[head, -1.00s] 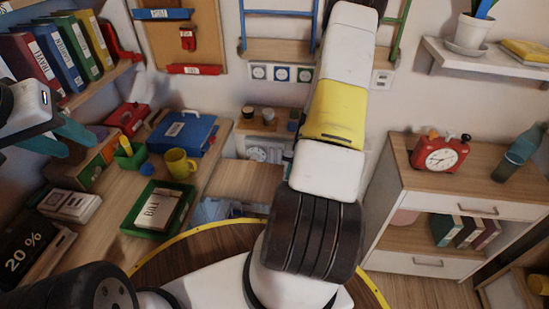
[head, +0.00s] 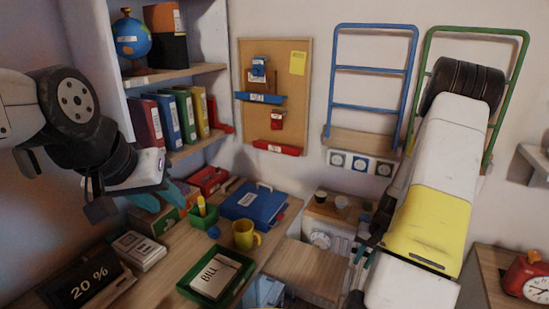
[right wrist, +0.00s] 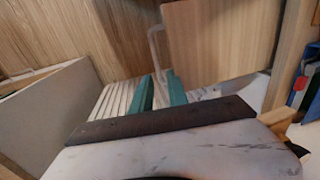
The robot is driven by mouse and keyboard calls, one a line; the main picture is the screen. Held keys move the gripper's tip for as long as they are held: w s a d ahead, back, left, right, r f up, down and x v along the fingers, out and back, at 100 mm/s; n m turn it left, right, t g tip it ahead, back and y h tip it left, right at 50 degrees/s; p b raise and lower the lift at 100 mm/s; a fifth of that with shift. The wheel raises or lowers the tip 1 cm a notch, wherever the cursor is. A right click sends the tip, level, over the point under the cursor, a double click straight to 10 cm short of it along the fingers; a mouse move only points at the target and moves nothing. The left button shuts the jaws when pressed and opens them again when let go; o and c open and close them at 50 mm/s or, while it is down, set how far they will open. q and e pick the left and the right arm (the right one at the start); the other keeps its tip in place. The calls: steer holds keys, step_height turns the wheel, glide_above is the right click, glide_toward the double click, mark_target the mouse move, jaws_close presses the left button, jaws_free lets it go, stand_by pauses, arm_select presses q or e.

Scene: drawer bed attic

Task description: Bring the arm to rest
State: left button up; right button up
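In the head view my left gripper (head: 168,198) hangs at the left, in front of the shelf and above the desk. Its two teal fingers are apart with nothing between them. My right arm, white and yellow, stands at the right. Its gripper (head: 364,268) is low at the arm's left side, partly hidden by the arm.
The desk (head: 185,258) carries a green tray (head: 187,290), a yellow mug (head: 246,235), a blue case (head: 255,205) and a black "20 %" sign (head: 82,283). A shelf of binders (head: 172,122) stands behind my left gripper. A red clock (head: 527,277) sits on a cabinet at the lower right.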

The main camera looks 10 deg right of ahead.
steer(key=a+r+n+t, duration=0.15)
steer(key=a+r, duration=0.45)
steer(key=r, duration=0.6)
steer(key=a+r+n+t, duration=0.15)
steer(key=a+r, duration=0.35)
steer(key=r, duration=0.6)
steer(key=s+a+r+n+t, duration=0.2)
steer(key=s+a+r+n, duration=0.2)
steer(key=s+a+r, duration=0.6)
steer(key=s+r, duration=0.3)
steer(key=r, duration=0.1)
steer(key=shift+s+a+r, duration=0.2)
steer(key=shift+s+a, duration=0.1)
steer(key=shift+s, duration=0.1)
